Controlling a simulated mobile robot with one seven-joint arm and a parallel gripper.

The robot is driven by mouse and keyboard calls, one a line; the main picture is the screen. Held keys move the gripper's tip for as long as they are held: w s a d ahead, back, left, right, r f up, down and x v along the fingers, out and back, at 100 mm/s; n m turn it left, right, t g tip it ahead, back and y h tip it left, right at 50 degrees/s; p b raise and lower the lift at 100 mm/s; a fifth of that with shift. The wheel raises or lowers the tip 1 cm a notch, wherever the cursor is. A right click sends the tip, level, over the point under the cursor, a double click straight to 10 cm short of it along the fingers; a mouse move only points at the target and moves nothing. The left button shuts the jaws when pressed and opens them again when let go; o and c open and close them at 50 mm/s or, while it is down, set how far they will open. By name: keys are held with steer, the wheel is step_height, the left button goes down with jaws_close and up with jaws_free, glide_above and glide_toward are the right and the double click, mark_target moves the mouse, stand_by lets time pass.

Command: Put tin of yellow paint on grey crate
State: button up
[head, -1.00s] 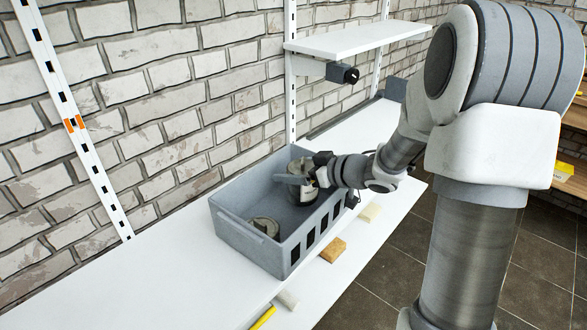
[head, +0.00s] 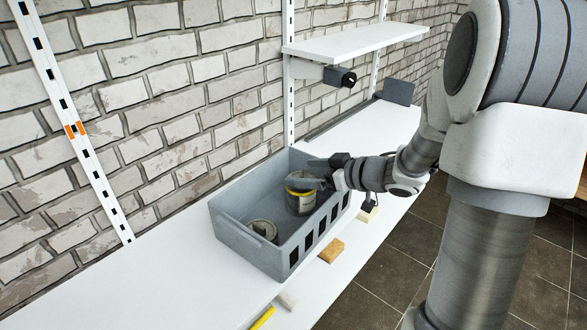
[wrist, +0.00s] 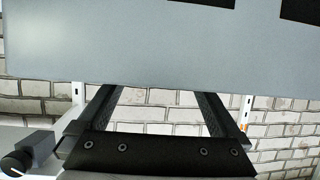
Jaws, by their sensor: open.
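The tin of yellow paint (head: 305,203), grey with a yellow band, stands upright inside the grey crate (head: 238,240) in the head view. It is in the crate's far right part. My gripper (head: 312,182) is open, reaches over the crate's right wall and overlaps the tin's top. I cannot tell whether a finger touches the tin. In the wrist view, the fingers of my gripper (wrist: 155,92) run behind a grey slotted panel, apparently the crate wall (wrist: 130,45). Their tips and the tin are hidden there.
A second tin (head: 262,230) sits in the crate's near part. The crate stands on a white shelf (head: 130,285) against a brick wall. Small blocks (head: 331,250) lie along its right side. A higher shelf (head: 355,40) with a black knob (head: 348,79) is behind.

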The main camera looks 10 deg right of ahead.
steer(key=p+v, duration=0.1)
steer(key=v, duration=0.6)
steer(key=shift+s+d+p, duration=0.2)
steer(key=shift+p, duration=0.15)
steer(key=shift+r, duration=0.1)
steer(key=w+d+r+m+t+h, duration=0.3)
steer(key=w+d+r+h, duration=0.4)
steer(key=r, duration=0.3)
steer(key=s+d+r+m+h, duration=0.3)
steer(key=r+m+h, duration=0.1)
steer(key=r+h, duration=0.15)
steer(key=s+a+f+g+y, duration=0.1)
steer(key=s+a+f+g, duration=0.15)
steer(key=s+a, duration=0.5)
steer(key=s+a+f+g+y, duration=0.2)
steer(key=s+a+g, duration=0.15)
steer(key=s, duration=0.65)
steer(key=s+a+f+g+y, duration=0.1)
steer(key=s+a+f+g, duration=0.15)
steer(key=s+a, duration=0.45)
step_height(320, 180, up, 12)
steer(key=d+m+p, duration=0.1)
steer(key=p, duration=1.2)
steer(key=shift+s+d+t, duration=0.25)
steer(key=shift+s+t, duration=0.15)
steer(key=shift+t, duration=0.05)
